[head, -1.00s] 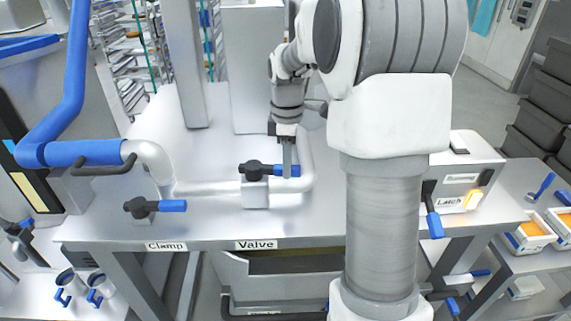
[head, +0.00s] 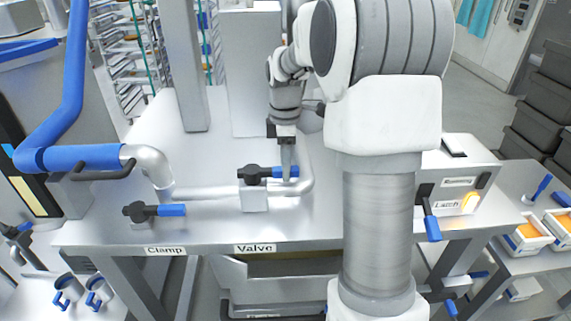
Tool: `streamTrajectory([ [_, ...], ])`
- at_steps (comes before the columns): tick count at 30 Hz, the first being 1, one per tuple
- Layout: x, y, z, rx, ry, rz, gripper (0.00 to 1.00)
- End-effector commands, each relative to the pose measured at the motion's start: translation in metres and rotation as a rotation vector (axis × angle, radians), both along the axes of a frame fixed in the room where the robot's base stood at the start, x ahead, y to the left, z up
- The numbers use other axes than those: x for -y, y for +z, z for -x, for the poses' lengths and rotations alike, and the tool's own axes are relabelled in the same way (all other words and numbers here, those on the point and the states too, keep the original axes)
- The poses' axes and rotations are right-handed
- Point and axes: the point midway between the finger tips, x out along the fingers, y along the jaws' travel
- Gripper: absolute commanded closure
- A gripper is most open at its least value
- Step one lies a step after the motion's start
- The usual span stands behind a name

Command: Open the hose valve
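The hose valve stands on the metal table above the "Valve" label (head: 255,248). It has a grey block (head: 254,198) on a pipe and a black handle with a blue grip (head: 286,172). The handle points right, roughly along the pipe. My gripper (head: 287,168) comes down from behind, its fingers at the blue grip. I cannot tell whether the fingers are closed on it or only beside it. The blue hose (head: 72,110) at left joins the silver pipe (head: 200,192).
A similar blue-tipped handle (head: 170,210) sits to the left above the "Clamp" label (head: 165,250). A latch box (head: 460,190) with a hanging blue-tipped lever stands at right. Posts rise at the table's back. My arm covers the table's right-middle part.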

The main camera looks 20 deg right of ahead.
Motion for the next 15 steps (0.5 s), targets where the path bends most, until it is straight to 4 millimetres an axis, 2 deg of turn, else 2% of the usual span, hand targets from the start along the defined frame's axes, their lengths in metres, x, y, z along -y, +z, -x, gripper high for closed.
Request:
streamTrajectory([
  [10,0.0,0.001,0.001,-0.004,-0.002,-0.001,0.4],
  [15,0.0,0.019,0.0,0.0,-0.002,0.0,0.4],
])
